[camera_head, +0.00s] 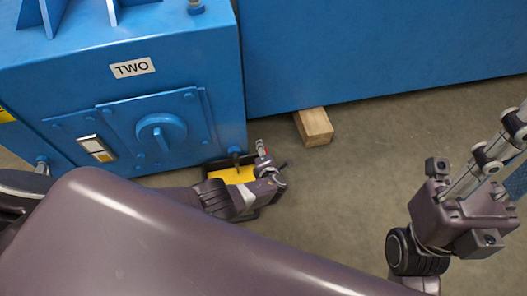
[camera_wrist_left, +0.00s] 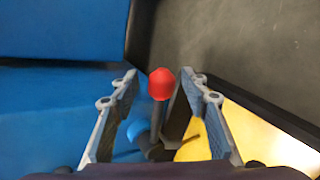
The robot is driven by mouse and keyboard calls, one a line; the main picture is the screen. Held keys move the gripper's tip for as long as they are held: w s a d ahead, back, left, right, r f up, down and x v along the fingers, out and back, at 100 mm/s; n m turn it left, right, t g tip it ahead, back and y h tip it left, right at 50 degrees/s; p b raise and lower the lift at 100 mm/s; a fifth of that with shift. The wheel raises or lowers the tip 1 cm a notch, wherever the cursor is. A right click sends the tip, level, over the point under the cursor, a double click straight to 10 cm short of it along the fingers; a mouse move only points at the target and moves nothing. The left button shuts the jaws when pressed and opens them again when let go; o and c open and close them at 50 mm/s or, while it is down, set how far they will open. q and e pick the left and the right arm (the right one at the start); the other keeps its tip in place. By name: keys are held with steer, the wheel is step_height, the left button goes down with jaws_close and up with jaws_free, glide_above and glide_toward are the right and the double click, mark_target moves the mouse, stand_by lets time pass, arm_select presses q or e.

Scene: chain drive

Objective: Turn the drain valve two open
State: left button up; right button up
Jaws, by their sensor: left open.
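The blue machine (camera_head: 60,85) bears a label reading TWO (camera_head: 132,68). My left gripper (camera_head: 264,160) is low beside the machine's front right corner. In the left wrist view my left gripper (camera_wrist_left: 158,92) is open, with one finger on each side of a red knob (camera_wrist_left: 161,84). The knob tops a dark lever (camera_wrist_left: 178,115) that runs down between the fingers. I cannot tell whether either finger touches it. A small dark fitting (camera_head: 236,160) at the machine's foot is partly hidden by my gripper. My right arm's end (camera_head: 460,215) is at the right, its fingers unclear.
A yellow-bottomed tray (camera_head: 233,176) with a dark rim lies on the floor under my left gripper. A wooden block (camera_head: 314,127) sits at the foot of the larger blue body (camera_head: 385,45).

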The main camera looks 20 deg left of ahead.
arm_select(q)
steer(key=shift+s+d, duration=0.15)
steer(key=shift+s+d+r, duration=0.2)
steer(key=shift+s+d, duration=0.1)
steer(key=shift+s, duration=0.2)
steer(key=v, duration=1)
steer(key=shift+r, duration=0.35)
steer(key=shift+s+a, duration=0.1)
